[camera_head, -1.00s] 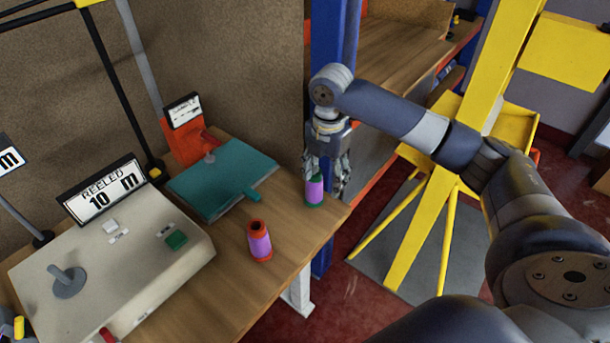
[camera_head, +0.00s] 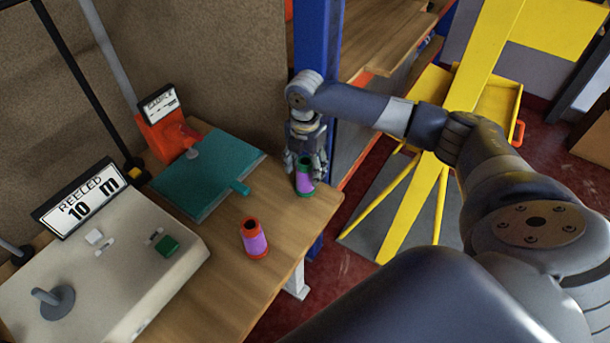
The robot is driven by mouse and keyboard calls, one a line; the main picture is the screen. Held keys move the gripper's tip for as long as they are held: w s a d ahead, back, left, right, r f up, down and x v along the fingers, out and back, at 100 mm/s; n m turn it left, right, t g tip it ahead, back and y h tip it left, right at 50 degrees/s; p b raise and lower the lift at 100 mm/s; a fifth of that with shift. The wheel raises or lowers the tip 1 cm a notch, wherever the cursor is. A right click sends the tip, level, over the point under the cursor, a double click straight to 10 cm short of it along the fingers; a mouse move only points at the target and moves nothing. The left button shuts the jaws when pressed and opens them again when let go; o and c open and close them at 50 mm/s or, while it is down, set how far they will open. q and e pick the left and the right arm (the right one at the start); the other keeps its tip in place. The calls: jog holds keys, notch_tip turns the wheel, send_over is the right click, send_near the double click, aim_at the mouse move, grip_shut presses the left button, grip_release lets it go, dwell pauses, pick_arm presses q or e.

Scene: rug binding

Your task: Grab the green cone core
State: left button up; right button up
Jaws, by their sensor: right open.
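The green cone core (camera_head: 304,178), wound with purple yarn and green at its top and base, stands upright near the right edge of the wooden table (camera_head: 221,277). My right gripper (camera_head: 306,168) reaches down at the core from behind it, with its open fingers close around the upper part. Whether the fingers touch the core I cannot tell. Another core (camera_head: 255,238), orange-red with purple yarn, stands upright nearer to me. My left gripper is not in view.
A teal board (camera_head: 207,175) with a tab lies left of the cores, with an orange stand (camera_head: 167,135) behind it. A beige control box (camera_head: 105,262) with a "REELED 10 m" sign (camera_head: 83,200) fills the left. A blue post (camera_head: 318,40) rises behind my right gripper.

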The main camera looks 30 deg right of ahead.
notch_tip(320, 180, down, 2)
jog(key=shift+f, duration=0.2)
jog(key=c, duration=1.1)
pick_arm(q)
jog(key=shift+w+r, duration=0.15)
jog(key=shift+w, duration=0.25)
pick_arm(e)
jog(key=shift+c, duration=0.2)
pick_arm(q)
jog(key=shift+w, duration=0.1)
pick_arm(e)
jog(key=shift+r, duration=0.1)
